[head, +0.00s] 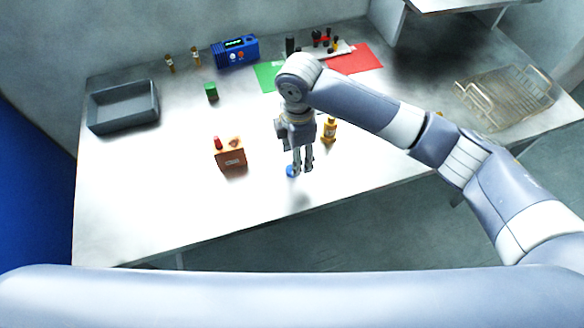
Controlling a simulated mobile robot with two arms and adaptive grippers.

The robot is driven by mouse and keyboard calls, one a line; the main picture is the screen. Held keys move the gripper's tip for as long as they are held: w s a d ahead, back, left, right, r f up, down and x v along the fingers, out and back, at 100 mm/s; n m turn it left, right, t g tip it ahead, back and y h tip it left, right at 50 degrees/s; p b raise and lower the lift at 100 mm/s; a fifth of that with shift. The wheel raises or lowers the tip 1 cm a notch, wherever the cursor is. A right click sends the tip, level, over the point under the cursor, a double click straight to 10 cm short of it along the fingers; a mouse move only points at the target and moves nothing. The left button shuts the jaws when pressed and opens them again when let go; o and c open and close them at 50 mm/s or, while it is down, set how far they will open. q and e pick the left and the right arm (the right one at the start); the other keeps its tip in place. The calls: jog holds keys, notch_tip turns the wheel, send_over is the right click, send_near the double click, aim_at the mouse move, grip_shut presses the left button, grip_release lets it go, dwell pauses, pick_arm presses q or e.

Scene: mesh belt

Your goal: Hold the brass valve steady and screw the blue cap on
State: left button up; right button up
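The blue cap (291,171) lies on the white table near its front edge, partly hidden by a fingertip. My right gripper (302,170) points down just above and beside the cap. Its two fingers are apart, with nothing visible between them; I cannot tell whether a finger touches the cap. A small yellow-brass upright piece (329,131), which looks like the brass valve, stands behind and to the right of the gripper, apart from it. My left gripper is not in view.
An orange-brown block (231,157) with red pieces stands left of the gripper. Farther off are a grey tray (124,107), green cylinder (211,92), blue device (235,52), green and red mats (364,60), and wire basket (503,97). The front-left table is clear.

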jog(key=shift+a+f, duration=0.1)
jog(key=shift+f, duration=0.15)
jog(key=f, duration=0.1)
jog(key=f+p, duration=0.1)
jog(key=f, duration=0.1)
jog(key=shift+a+f+p, duration=0.3)
jog(key=shift+p, duration=0.05)
jog(key=shift+f, duration=0.55)
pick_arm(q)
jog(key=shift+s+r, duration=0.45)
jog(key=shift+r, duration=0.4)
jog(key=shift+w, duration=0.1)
pick_arm(e)
jog(key=c, duration=0.8)
